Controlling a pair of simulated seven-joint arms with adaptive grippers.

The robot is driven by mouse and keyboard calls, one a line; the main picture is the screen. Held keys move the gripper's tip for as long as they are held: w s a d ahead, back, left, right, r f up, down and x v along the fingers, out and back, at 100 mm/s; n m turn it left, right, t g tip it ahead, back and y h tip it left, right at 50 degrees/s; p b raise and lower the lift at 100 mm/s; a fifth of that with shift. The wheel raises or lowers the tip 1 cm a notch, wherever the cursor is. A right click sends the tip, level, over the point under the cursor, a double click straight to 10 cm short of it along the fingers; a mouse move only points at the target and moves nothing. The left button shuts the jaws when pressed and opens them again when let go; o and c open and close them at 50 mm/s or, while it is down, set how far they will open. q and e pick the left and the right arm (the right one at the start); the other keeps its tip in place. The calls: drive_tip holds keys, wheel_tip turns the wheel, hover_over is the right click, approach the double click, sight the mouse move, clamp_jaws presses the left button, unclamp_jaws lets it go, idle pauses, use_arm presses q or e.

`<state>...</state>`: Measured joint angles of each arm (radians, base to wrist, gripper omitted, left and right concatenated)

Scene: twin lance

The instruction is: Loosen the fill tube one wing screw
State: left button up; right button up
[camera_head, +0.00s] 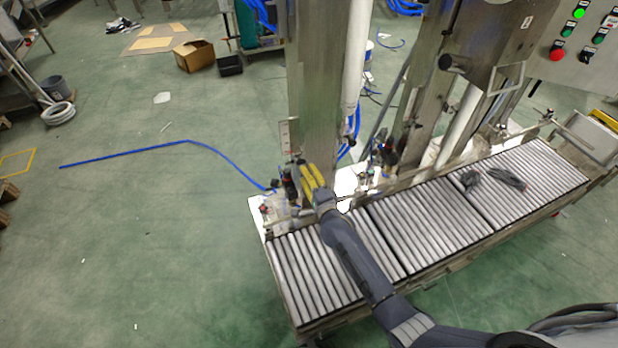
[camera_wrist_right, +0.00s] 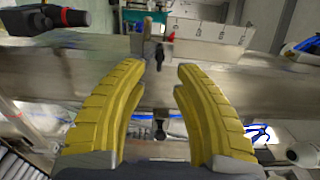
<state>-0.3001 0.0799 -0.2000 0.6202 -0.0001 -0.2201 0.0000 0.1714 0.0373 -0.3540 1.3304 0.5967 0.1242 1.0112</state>
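My right gripper (camera_head: 307,172) has yellow fingers and reaches to the foot of the steel column over the left end of the roller conveyor. In the right wrist view the right gripper (camera_wrist_right: 160,72) is open, with a clear gap between its fingers. A small dark fitting (camera_wrist_right: 159,57) shows past the fingertips, and another dark knob-like part (camera_wrist_right: 160,128) shows between the fingers, in front of a steel bar. I cannot tell which, if either, is the fill tube one wing screw. No contact is visible. My left gripper is not in view.
The steel column (camera_head: 316,85) stands close beside the right gripper. The roller conveyor (camera_head: 425,228) runs to the right, with a dark object (camera_head: 507,178) on it. A blue hose (camera_head: 190,142) lies on the open green floor at left. A control panel (camera_head: 580,35) is at upper right.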

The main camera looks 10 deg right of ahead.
sight(302, 163)
drive_tip(key=shift+x, duration=2.75)
drive_tip(key=shift+c, duration=0.4)
clamp_jaws()
